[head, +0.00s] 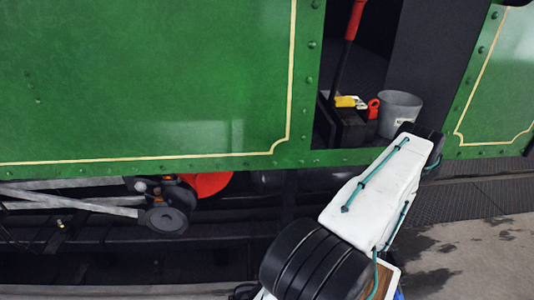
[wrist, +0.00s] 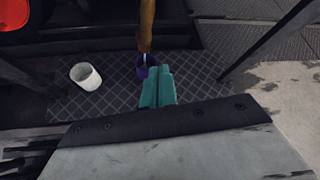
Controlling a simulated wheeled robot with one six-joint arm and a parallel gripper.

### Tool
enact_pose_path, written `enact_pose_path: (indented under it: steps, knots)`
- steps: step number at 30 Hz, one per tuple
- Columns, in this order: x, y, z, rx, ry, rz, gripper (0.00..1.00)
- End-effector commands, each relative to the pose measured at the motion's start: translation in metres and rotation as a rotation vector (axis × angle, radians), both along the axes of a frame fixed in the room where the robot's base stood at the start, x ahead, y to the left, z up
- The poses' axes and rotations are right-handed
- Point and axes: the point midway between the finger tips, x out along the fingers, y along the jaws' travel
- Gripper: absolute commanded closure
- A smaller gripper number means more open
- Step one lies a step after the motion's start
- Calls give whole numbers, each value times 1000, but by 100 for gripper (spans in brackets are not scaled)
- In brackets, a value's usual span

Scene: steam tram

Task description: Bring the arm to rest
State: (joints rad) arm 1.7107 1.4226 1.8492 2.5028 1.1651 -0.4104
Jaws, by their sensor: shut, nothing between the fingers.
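My gripper (wrist: 158,80) shows in the wrist view as two teal fingers side by side. They are shut with nothing between them. They point over a dark floor with a criss-cross pattern (wrist: 110,100). In the head view my white arm reaches from the bottom up to the right, in front of the green tram side (head: 150,80). The gripper itself is hidden in the head view.
A grey bucket (head: 400,108), a red object (head: 373,108) and a dark box (head: 348,130) stand in the tram's opening. A red-handled lever (head: 355,20) rises there. The wrist view shows a pale cup-like container (wrist: 86,76) and a purple object (wrist: 142,66) near the fingertips.

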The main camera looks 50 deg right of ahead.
Motion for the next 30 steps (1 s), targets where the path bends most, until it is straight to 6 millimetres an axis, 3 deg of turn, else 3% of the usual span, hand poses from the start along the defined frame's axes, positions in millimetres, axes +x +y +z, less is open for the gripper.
enact_pose_path:
  steps: [7, 11, 13, 17, 22, 27, 30]
  knots:
    - [7, 4, 1, 14, -31, 24, 100]
    - [32, 33, 2, 56, -87, 150, 100]
    - [48, 46, 18, 64, -118, 250, 100]
    - [92, 65, 68, 54, -157, 488, 100]
    - [157, 101, 148, 22, -168, 849, 100]
    - [217, 163, 237, -21, -131, 1277, 100]
    - [241, 206, 283, -47, -86, 1519, 100]
